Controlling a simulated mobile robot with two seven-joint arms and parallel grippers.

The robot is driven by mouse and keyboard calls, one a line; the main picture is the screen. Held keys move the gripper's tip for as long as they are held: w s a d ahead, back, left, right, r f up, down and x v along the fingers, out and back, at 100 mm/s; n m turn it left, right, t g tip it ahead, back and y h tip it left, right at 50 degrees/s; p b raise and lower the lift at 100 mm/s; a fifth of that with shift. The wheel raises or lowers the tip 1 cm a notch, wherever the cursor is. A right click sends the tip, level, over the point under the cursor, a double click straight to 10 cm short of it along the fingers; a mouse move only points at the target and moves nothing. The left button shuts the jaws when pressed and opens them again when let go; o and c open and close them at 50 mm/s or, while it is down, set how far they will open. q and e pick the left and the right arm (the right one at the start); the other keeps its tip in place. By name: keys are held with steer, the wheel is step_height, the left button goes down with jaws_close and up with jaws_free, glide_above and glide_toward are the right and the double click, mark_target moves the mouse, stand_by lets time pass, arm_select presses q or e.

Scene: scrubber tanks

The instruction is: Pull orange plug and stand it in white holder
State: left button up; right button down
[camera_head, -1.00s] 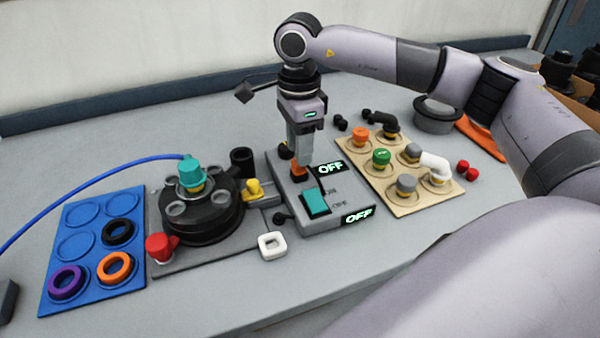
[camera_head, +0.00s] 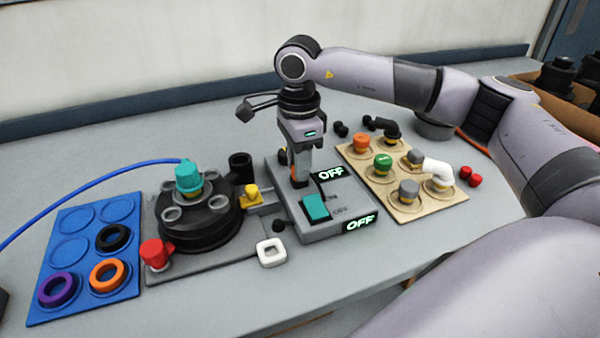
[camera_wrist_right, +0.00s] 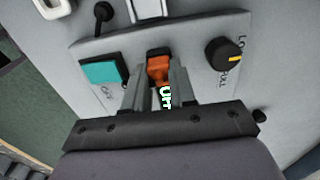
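The orange plug (camera_head: 293,174) sits upright in the grey control box (camera_head: 345,218), mostly hidden by my right gripper's fingers. My right gripper (camera_head: 299,182) points down over it. In the right wrist view the orange plug (camera_wrist_right: 158,68) lies between the two fingertips (camera_wrist_right: 158,84). The fingers are very close to its sides; whether they press on it I cannot tell. The white holder (camera_head: 261,252), a small square ring, lies empty on the table in front of the box. Its edge shows in the right wrist view (camera_wrist_right: 52,10). My left gripper is not in view.
The box has a teal switch (camera_head: 315,206), a black knob (camera_wrist_right: 226,54) and lit OFF displays. A round black tank (camera_head: 205,222) with a teal-capped hose stands left, beside a blue ring tray (camera_head: 132,272). A beige fittings board (camera_head: 426,206) lies right. The front table is clear.

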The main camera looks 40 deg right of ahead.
steer(key=shift+r, duration=0.1)
steer(key=shift+r+p, duration=0.55)
steer(key=shift+r, duration=0.15)
steer(key=shift+r+p, duration=1.25)
steer(key=shift+r, duration=0.5)
steer(key=shift+a, duration=0.15)
steer(key=s+a+b, duration=0.1)
steer(key=s+a, duration=0.8)
steer(key=a, duration=0.2)
steer(key=shift+a, duration=0.35)
steer(key=shift+b, duration=0.3)
